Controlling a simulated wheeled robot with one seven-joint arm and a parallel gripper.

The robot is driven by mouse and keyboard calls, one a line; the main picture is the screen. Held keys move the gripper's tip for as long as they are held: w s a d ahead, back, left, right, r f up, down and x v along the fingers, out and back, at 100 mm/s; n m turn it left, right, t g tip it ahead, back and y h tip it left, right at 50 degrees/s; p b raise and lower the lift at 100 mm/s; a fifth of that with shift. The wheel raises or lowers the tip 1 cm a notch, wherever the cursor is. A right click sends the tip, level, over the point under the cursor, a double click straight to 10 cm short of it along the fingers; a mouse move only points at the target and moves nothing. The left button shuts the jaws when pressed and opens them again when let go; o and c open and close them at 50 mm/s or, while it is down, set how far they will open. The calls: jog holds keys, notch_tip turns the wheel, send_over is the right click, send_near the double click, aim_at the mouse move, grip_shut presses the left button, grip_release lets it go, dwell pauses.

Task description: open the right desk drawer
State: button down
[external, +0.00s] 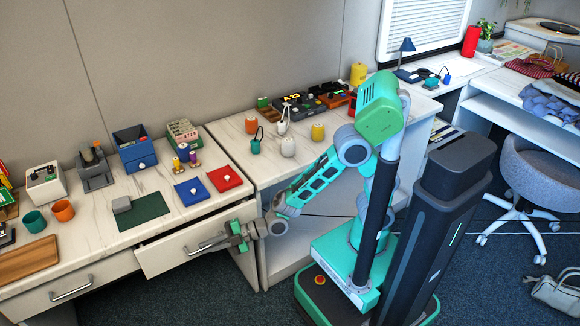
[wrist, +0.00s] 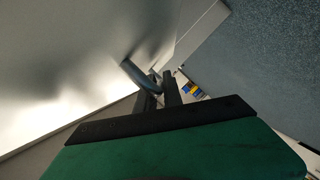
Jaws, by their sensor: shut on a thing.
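The right desk drawer (external: 165,255) is pulled part of the way out from under the desk, with its front standing clear of the desk face. Its metal bar handle (external: 205,245) is on the drawer front. My gripper (external: 240,236) is at the right end of this handle. In the wrist view, the handle (wrist: 138,75) runs in between the two dark fingers of my gripper (wrist: 158,90), which are shut on it. The inside of the drawer is mostly hidden from the external view.
The left drawer (external: 50,295) is beside it, with its own handle (external: 72,289). The desk top (external: 90,240) holds a green mat (external: 143,211), blue and red cases and cups. A second table (external: 245,165) stands to the right. Dark carpet (external: 200,300) lies open in front.

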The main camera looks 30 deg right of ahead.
jog(key=s+b, duration=0.4)
jog(key=s, duration=1.4)
jog(key=shift+s, duration=0.25)
jog(key=c, duration=1.8)
grip_release()
jog(key=shift+o, duration=0.2)
jog(key=shift+d, duration=0.1)
